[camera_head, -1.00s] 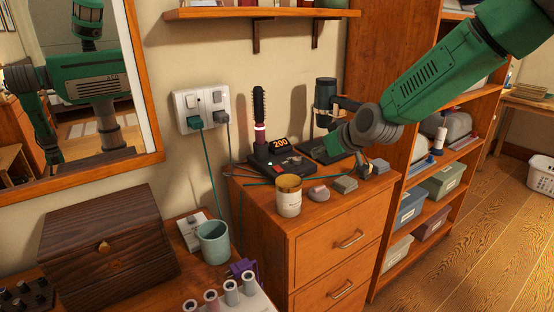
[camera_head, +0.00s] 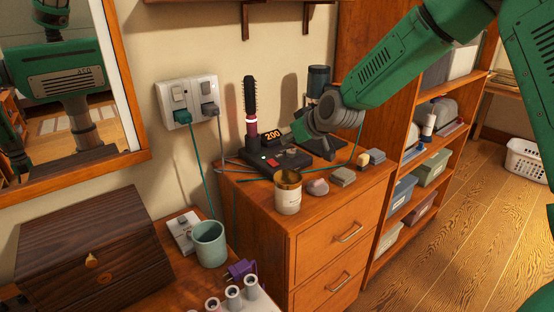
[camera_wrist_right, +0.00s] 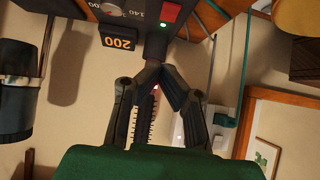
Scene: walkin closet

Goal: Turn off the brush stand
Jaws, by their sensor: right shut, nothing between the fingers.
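The brush stand (camera_head: 290,160) is a dark base on the wooden drawer cabinet, with a round bristle brush (camera_head: 251,104) upright in it. Its display (camera_head: 273,135) glows orange with 200. A red switch (camera_head: 271,162) sits on its front; in the right wrist view the red switch (camera_wrist_right: 172,14) has a lit green light beside it. My right gripper (camera_head: 294,130) is over the stand, beside the display, its fingers mostly hidden by the wrist. In the right wrist view my right gripper (camera_wrist_right: 155,72) is shut and empty, apart from the switch. My left gripper is not in view.
A dark device (camera_head: 319,84) stands behind my wrist. A wall socket (camera_head: 188,100) holds plugs with a hanging green cord. Shelves (camera_head: 420,150) stand right.

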